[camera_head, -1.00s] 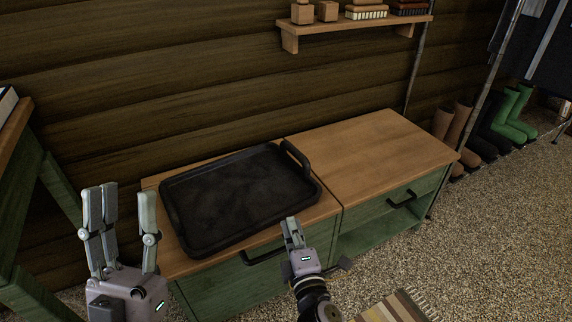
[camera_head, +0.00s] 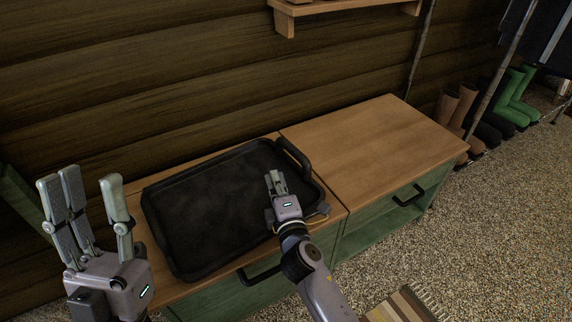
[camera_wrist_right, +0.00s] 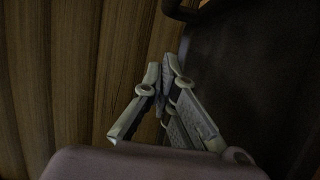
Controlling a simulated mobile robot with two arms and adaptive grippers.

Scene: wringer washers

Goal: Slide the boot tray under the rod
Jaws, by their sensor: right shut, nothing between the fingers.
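The black boot tray (camera_head: 205,205) lies on the left part of a wooden-topped bench, its raised handle (camera_head: 294,158) at the right end. The tray also shows in the right wrist view (camera_wrist_right: 265,85), dark beside the wood top. My right gripper (camera_head: 275,178) is shut and empty, above the tray's right end near the handle; I cannot tell whether it touches. Its fingertips meet in the right wrist view (camera_wrist_right: 166,75). My left gripper (camera_head: 85,188) is open and empty, left of the tray. The hanging rod itself is not clearly visible; slanted poles (camera_head: 496,75) stand at the right.
The bench's right top (camera_head: 375,138) is bare. Black drawer handles (camera_head: 408,195) stick out in front. Brown boots (camera_head: 458,108) and green boots (camera_head: 517,100) stand at the right near hanging clothes. A wall shelf (camera_head: 345,12) is above. A striped rug (camera_head: 400,306) lies on the floor.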

